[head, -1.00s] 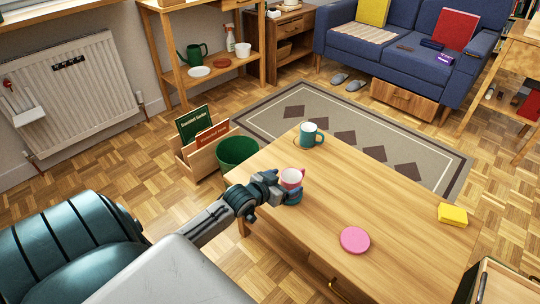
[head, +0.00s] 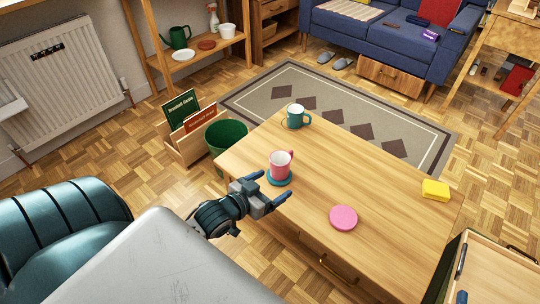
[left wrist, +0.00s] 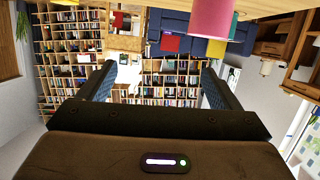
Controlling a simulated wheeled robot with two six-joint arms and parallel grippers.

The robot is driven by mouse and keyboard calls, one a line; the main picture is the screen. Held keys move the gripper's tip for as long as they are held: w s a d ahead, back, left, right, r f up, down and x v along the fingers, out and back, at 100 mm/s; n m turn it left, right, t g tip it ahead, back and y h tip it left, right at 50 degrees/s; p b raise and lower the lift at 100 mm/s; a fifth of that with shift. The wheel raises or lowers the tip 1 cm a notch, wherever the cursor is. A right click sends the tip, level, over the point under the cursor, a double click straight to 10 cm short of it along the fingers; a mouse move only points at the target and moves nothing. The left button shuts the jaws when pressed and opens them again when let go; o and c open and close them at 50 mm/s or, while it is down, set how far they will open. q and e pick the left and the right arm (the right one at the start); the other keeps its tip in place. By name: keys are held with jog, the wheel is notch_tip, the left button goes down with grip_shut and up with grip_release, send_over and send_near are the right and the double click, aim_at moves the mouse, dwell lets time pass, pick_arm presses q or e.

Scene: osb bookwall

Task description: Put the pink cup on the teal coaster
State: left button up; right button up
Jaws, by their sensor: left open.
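The pink cup (head: 280,165) stands upright on the teal coaster (head: 287,181), near the left end of the wooden table; its handle points right. The coaster's rim shows around the cup's base. My left gripper (head: 270,187) is open and empty, just in front of the cup and coaster on the near side, apart from the cup. In the left wrist view, the cup (left wrist: 212,18) shows at the top, outside the open fingers. The coaster is not visible there. My right gripper is not in view.
A pink disc (head: 343,217) lies on the table (head: 375,200). A teal mug (head: 296,117) stands at the far left edge, and a yellow block (head: 435,190) lies at the right. A green bin (head: 225,134) stands left of the table. The table's middle is clear.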

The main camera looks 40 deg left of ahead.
pick_arm(q)
jog(key=s+d+r+n+t, duration=0.1)
jog(key=s+d+r+t, duration=0.1)
jog(key=s+d+r, duration=0.4)
notch_tip(320, 180, up, 4)
jog(key=shift+d+f+t+y, duration=0.2)
jog(key=shift+t+y, duration=0.1)
jog(key=shift+y, duration=0.1)
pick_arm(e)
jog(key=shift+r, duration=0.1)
